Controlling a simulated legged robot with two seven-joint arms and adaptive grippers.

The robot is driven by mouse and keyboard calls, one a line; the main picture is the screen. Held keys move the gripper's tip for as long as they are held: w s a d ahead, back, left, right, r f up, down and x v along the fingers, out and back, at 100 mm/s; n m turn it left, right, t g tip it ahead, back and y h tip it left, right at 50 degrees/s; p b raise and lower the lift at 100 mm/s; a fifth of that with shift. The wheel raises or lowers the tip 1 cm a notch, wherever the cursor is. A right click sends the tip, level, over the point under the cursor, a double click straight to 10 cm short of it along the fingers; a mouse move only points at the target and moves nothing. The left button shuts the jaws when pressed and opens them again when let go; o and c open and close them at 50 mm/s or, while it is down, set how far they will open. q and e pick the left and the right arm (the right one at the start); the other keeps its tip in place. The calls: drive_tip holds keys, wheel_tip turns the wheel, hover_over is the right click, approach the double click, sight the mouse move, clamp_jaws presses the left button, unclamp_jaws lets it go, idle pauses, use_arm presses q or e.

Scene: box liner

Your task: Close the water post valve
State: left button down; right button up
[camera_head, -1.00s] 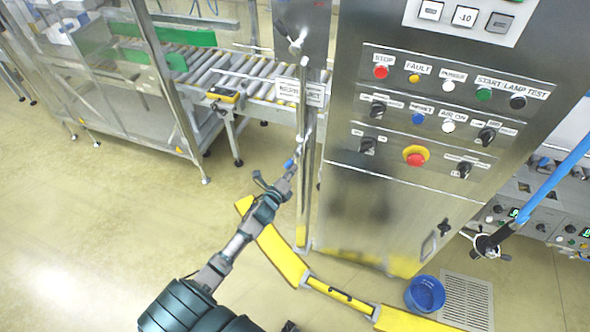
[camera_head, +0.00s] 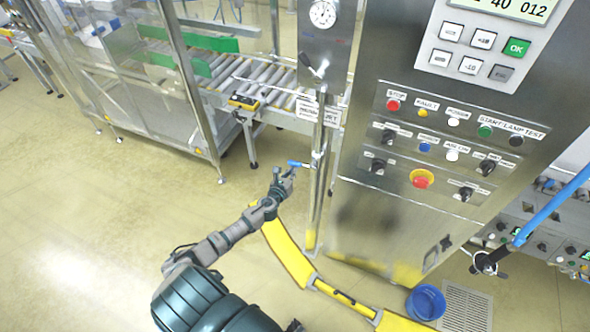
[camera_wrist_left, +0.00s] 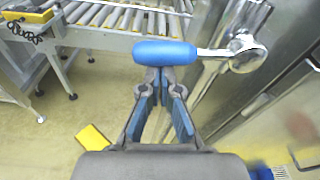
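The valve's blue lever handle (camera_head: 297,163) sticks out to the left of a steel post (camera_head: 318,190) beside the cabinet. In the left wrist view the blue handle (camera_wrist_left: 165,52) lies sideways across the top of the gripper, with its metal stem running right to the round valve body (camera_wrist_left: 245,52). My left gripper (camera_head: 285,175) is just below and left of the handle. In the wrist view its fingers (camera_wrist_left: 161,78) are apart with nothing between the pads. The tips are close to the handle; contact is unclear. My right gripper does not show.
The steel control cabinet (camera_head: 385,220) stands right of the post. A yellow curved floor barrier (camera_head: 290,258), a blue bucket (camera_head: 426,303) and a floor grate (camera_head: 465,305) are near its base. A roller conveyor (camera_head: 270,85) is behind. Floor at left is clear.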

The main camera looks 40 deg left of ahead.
use_arm(q)
drive_tip(key=shift+a+r+m+y+p, duration=0.3)
drive_tip(key=shift+a+r+m+p, duration=0.2)
drive_tip(key=shift+m+p, duration=0.25)
drive_tip(key=shift+d, duration=0.2)
